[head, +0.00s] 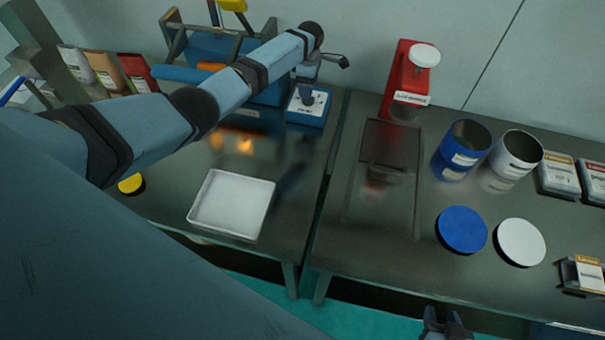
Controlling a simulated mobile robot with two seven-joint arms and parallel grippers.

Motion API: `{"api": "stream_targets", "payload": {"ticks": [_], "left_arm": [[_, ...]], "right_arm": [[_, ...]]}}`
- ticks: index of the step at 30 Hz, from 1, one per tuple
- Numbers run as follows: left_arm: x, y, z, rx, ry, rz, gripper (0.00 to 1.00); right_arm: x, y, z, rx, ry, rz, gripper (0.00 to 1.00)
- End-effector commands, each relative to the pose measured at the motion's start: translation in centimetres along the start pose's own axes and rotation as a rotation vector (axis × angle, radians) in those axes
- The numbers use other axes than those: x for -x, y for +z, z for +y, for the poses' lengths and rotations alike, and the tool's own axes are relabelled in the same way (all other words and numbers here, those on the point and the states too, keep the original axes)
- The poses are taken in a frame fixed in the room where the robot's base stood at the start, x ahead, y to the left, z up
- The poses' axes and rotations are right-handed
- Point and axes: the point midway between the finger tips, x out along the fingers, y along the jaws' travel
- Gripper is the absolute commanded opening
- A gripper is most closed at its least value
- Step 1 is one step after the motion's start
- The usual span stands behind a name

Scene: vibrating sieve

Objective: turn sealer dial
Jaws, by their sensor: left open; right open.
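The blue control box (318,118) with a white top panel stands at the back of the left table, beside the blue framed machine (208,45); I take it to carry the sealer dial. My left gripper (307,96) is over this panel, pointing down, with its arm reaching across from the left. Its fingers are small and dark here, and they hide the dial; I cannot tell whether they touch it. My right gripper (447,326) is open and empty at the bottom edge, in front of the right table.
A white tray (232,203) lies on the left table (285,225). The right table holds a red device (396,82), a blue can (450,158), a white can (514,155), a blue lid (462,230) and a white lid (521,242). Pouches (103,70) stand back left.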

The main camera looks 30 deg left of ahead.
Motion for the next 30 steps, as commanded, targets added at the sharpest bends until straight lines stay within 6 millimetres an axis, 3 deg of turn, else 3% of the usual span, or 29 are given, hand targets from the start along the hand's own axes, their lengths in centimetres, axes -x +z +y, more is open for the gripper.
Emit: {"api": "stream_targets", "payload": {"ticks": [13,15,30], "left_arm": [[9.1,0.0,0.0,-0.002,0.004,0.000,0.69],[7.4,0.6,-1.1,-0.061,0.005,0.000,0.69],[0.9,3.6,-8.1,-0.452,0.072,-0.015,0.69]], "right_arm": [[-0.2,0.2,0.0,0.000,0.000,0.001,0.43],[-0.1,0.2,0.0,0.000,0.000,0.000,0.43],[-0.1,0.2,0.0,0.000,0.000,-0.002,0.43]]}}
